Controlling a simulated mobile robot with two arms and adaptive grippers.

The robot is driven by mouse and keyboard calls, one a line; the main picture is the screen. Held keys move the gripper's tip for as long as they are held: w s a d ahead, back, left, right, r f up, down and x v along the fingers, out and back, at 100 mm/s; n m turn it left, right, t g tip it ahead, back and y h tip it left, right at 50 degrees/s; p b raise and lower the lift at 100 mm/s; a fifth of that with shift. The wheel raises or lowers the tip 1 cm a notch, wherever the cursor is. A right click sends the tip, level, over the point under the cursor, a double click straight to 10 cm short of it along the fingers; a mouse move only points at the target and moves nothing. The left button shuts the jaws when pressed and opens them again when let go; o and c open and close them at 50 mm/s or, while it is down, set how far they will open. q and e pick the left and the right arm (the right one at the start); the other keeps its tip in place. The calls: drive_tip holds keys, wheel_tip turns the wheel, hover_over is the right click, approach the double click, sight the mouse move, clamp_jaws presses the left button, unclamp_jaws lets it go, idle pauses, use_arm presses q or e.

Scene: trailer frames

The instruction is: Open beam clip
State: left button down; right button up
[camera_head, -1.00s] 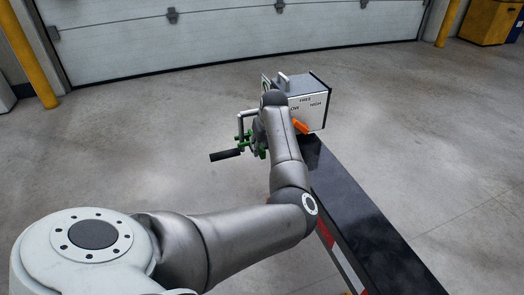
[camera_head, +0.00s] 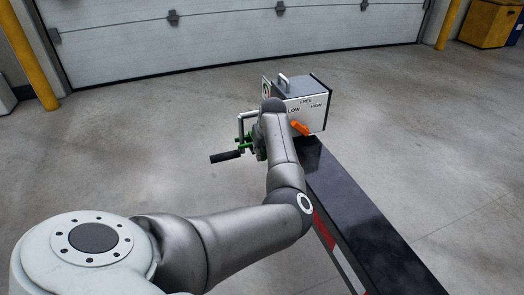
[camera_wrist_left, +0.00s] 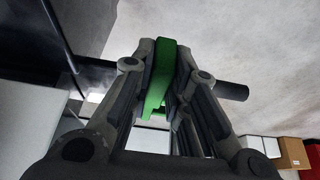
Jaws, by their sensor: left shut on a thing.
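A green clip part (camera_wrist_left: 160,78) sits between the two fingers of my left gripper (camera_wrist_left: 162,62) in the left wrist view, and the fingers are shut on it. In the head view, the green part (camera_head: 243,143) shows just left of my left gripper (camera_head: 258,145), beside a metal crank with a black handle (camera_head: 225,156). My forearm hides much of the gripper there. The grey and white box (camera_head: 308,100) marked LOW, FREE and HIGH stands just beyond, with an orange lever (camera_head: 299,128) on its front. My right gripper is not in view.
A long black beam (camera_head: 355,205) with a red and white striped side runs from the box towards the lower right. A large white shutter door (camera_head: 230,35) and yellow posts (camera_head: 28,55) stand at the back. The concrete floor around is clear.

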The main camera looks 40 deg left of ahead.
use_arm(q)
drive_tip(key=w, duration=0.1)
drive_tip(key=w+d, duration=0.1)
drive_tip(key=w, duration=0.1)
drive_tip(key=shift+w+d, duration=0.15)
drive_tip(key=shift+d, duration=0.2)
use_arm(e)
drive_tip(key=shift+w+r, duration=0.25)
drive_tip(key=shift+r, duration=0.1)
use_arm(q)
drive_tip(key=c, duration=1.6)
unclamp_jaws()
drive_tip(key=shift+o, duration=0.2)
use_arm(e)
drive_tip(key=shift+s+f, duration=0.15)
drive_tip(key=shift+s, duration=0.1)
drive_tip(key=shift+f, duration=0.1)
use_arm(q)
drive_tip(key=shift+r, duration=0.1)
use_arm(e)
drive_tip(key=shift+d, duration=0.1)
